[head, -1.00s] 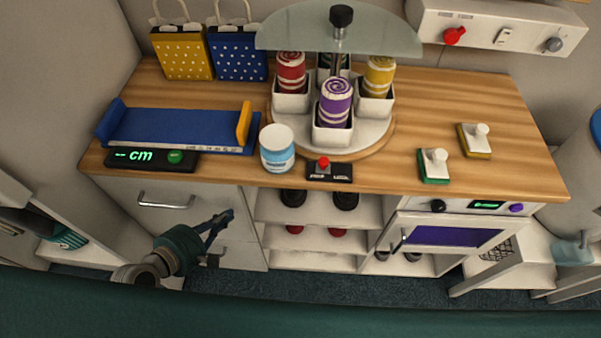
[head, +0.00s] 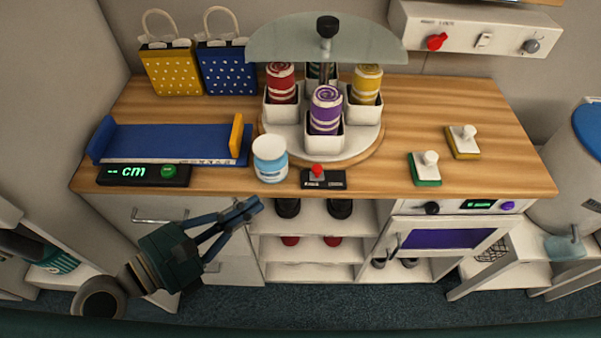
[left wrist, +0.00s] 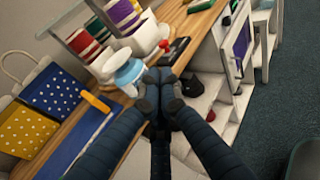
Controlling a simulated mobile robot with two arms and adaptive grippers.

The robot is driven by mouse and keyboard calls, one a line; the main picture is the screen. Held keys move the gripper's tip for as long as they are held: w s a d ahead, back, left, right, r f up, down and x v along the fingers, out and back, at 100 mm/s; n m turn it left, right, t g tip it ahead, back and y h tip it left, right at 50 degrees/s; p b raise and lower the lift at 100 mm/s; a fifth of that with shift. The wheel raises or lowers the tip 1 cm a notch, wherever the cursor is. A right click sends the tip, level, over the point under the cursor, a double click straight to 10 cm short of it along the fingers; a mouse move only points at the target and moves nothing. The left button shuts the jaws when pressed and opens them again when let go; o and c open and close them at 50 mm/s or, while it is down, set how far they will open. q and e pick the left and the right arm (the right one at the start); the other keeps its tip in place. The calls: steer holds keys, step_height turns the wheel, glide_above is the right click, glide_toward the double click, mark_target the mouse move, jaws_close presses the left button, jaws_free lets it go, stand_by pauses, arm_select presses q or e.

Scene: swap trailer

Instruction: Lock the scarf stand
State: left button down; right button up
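The scarf stand is a round turntable (head: 371,150) on the wooden counter. It carries white cups with rolled scarves, including a red one (head: 281,84), a purple one (head: 326,110) and a yellow one (head: 367,85). A black switch plate (head: 334,181) with a red knob (head: 317,170) sits in front of it, the knob slightly left of the plate's middle. The red knob also shows in the left wrist view (left wrist: 164,45). My left gripper (head: 254,206) is empty, fingertips together, in front of the counter's edge, left of and nearer than the switch. My right gripper is out of view.
A white and blue jar (head: 270,159) stands just left of the switch, beside the stand. A blue tray (head: 180,142) and a cm display (head: 142,174) are at the left. Two stamps, green (head: 425,170) and yellow (head: 463,143), stand right. A glass shade (head: 280,45) overhangs the stand.

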mark_target(318, 186)
arm_select(q)
steer(key=p+x, duration=0.2)
steer(key=x, duration=1.1)
steer(key=shift+w+d+f+p, duration=0.1)
steer(key=shift+w+d+p, duration=0.15)
steer(key=shift+p, duration=0.15)
steer(key=d+p, duration=0.3)
steer(key=shift+d+r, duration=0.1)
steer(key=shift+r, duration=0.2)
steer(key=shift+d+f, duration=0.15)
steer(key=shift+d, duration=0.1)
steer(key=shift+f, duration=0.1)
steer(key=shift+a, duration=0.1)
steer(key=shift+s, duration=0.1)
